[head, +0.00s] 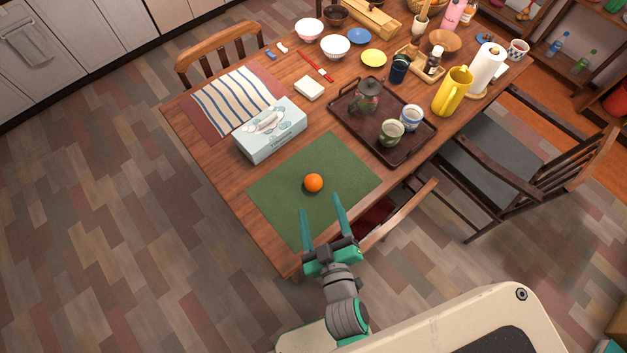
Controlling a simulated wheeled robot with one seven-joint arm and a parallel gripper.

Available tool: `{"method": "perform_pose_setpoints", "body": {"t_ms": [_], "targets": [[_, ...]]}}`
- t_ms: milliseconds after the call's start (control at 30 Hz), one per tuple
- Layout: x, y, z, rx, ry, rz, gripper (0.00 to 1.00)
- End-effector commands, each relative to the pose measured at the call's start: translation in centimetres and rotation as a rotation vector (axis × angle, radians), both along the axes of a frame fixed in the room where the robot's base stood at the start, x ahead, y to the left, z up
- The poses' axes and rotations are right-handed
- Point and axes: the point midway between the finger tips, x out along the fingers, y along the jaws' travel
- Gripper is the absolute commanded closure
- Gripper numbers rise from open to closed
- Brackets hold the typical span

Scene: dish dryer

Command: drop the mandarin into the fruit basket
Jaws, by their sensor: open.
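The mandarin (313,183) is a small orange ball on the green placemat (275,205) near the table's front corner. My gripper (323,217) is open, with its two teal fingers pointing toward the mandarin from the near side. The fingertips are a short way from the mandarin, and nothing is between them. A woven basket (425,5) is partly in view at the top edge; I cannot tell whether it is the fruit basket or what it holds.
A tissue box (270,135) stands behind the placemat on the left. A dark tray (408,151) with cups and a glass teapot is to the right. A yellow pitcher (452,92) and paper towel roll (487,67) stand farther back. Chairs flank the table.

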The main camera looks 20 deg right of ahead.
Motion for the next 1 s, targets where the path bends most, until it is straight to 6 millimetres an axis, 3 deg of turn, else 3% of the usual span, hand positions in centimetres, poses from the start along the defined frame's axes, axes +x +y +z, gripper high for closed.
{"method": "perform_pose_setpoints", "body": {"t_ms": [33,200,500,733,1000], "targets": [[2.0,-1.5,0.8,-0.041,-0.016,-0.025,0.34],[7.2,-7.2,3.5,-0.160,-0.041,-0.146,0.34],[13.2,-17.1,9.9,-0.245,-0.074,-0.438,0.34],[14.6,-23.5,14.0,-0.193,-0.070,-0.693,0.34],[13.7,-28.3,15.0,-0.002,-0.002,-0.976,0.34]]}}
